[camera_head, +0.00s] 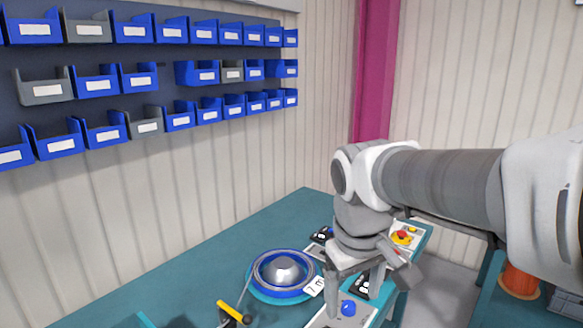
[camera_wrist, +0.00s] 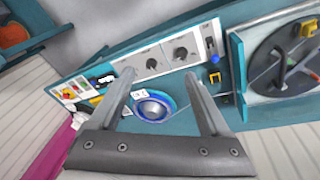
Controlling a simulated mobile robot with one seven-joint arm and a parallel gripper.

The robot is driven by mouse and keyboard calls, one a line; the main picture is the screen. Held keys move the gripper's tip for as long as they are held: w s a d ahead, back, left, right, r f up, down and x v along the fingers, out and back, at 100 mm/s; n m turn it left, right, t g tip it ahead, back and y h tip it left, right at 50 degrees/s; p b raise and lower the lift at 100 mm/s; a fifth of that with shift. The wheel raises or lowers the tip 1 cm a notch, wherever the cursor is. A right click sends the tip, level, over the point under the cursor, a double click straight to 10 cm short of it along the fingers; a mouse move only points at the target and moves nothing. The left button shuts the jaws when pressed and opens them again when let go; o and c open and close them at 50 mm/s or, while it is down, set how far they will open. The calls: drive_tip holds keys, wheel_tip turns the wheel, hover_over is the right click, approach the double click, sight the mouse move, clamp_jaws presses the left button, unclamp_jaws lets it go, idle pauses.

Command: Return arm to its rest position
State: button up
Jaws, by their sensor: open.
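My gripper (camera_head: 352,284) hangs at the end of my arm over the right end of the teal bench (camera_head: 215,248). In the wrist view my gripper (camera_wrist: 160,92) shows two grey fingers spread apart with nothing held between them. Beyond the fingers lies a round blue reel or dish (camera_wrist: 152,106) with a silvery centre. In the head view this blue round thing (camera_head: 283,272) rests on the bench just left of my gripper, and a white tag lies at its edge. The arm reaches in from the right, bent at the wrist.
A control panel (camera_head: 403,236) with a red and yellow button sits behind my gripper. A yellow-handled tool (camera_head: 234,312) lies at the bench front. An orange spool (camera_head: 519,281) stands at the right. Blue and grey bins (camera_head: 97,80) line the wall. A round dark disc (camera_wrist: 284,57) shows in the wrist view.

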drive_tip(key=s+d+m+t, duration=0.3)
drive_tip(key=s+d+m, duration=0.1)
drive_tip(key=s, duration=0.6)
drive_tip(key=shift+d+f+y, duration=0.25)
drive_tip(key=shift+f+y, duration=0.1)
drive_tip(key=shift+y, duration=0.05)
idle(0.8)
